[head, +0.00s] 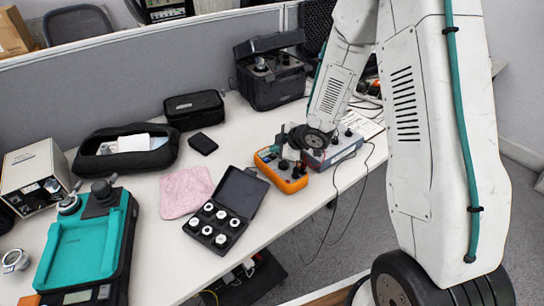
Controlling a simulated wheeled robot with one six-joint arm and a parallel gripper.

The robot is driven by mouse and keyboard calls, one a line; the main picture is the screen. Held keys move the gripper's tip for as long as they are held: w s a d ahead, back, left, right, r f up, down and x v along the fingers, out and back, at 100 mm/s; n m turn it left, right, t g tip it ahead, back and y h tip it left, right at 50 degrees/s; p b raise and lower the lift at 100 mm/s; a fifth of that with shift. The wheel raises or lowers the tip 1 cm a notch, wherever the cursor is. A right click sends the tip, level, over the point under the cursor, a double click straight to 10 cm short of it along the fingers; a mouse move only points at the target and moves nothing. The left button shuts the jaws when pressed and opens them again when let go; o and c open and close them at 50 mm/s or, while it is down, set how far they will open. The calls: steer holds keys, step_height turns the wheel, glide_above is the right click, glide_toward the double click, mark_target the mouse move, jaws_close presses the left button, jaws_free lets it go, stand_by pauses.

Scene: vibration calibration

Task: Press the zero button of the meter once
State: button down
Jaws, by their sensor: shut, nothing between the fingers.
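An orange-edged meter (287,181) with a dark face lies on the white table near its front edge, right of centre. My gripper (301,164) is at the end of my arm, which reaches down from the upper right. It is shut and empty, over the far right part of the meter. It is small and dark here, so I cannot tell whether its tips touch the meter. The zero button cannot be made out; the gripper and wrist cover part of the meter's face.
A grey-blue box instrument (343,152) stands close to the right of the meter, with thin cables hanging off the table edge. An open black case of weights (246,195) lies to the left. A pink cloth (186,191) and a black case (273,88) are farther off.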

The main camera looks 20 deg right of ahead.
steer(key=shift+f, duration=0.1)
stand_by(0.7)
steer(key=shift+f, duration=0.3)
steer(key=shift+f, duration=0.4)
stand_by(0.6)
steer(key=shift+r, duration=0.8)
steer(key=shift+r, duration=2.55)
